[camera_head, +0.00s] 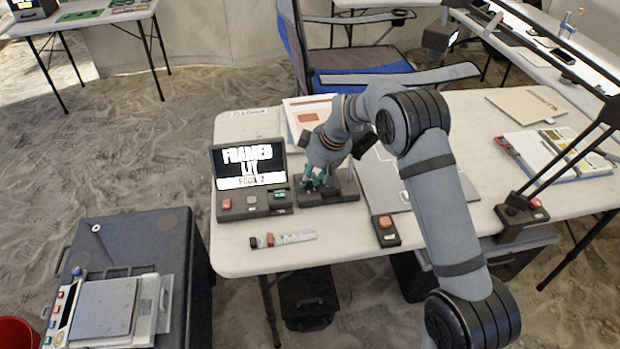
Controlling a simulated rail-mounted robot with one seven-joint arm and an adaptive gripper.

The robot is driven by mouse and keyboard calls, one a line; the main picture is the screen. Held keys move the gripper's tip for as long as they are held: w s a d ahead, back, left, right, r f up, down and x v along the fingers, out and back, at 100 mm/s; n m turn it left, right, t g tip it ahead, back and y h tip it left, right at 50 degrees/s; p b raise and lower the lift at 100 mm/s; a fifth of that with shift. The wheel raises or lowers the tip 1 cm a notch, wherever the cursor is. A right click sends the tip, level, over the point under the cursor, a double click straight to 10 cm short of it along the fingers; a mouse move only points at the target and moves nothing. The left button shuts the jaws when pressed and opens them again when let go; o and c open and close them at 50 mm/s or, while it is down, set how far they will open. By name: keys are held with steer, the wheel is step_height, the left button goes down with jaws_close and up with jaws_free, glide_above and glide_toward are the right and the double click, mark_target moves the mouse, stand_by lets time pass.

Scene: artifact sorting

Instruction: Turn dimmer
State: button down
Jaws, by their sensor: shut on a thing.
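My gripper (314,182) reaches down over a low dark control box (343,188) on the white table. Its teal fingers are shut on a small part at the box's top, which looks like the dimmer knob. The fingers hide most of that part, so its turn angle cannot be told. Just left of the box stands a dark console (235,207) with a red button, touching or nearly touching it. Its lit screen (249,164) shows large white text that reads roughly "FRAMED LIT".
A small box with a red button (386,223) stands right of the gripper. A scale strip (284,239) lies in front. A grey laptop-like panel (398,185) lies behind my arm. A lamp base (522,212) and open book (560,155) are at right. The front left table corner is clear.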

steer(key=c, duration=1.8)
jaws_free()
steer(key=v, duration=1.2)
steer(key=x, duration=1.2)
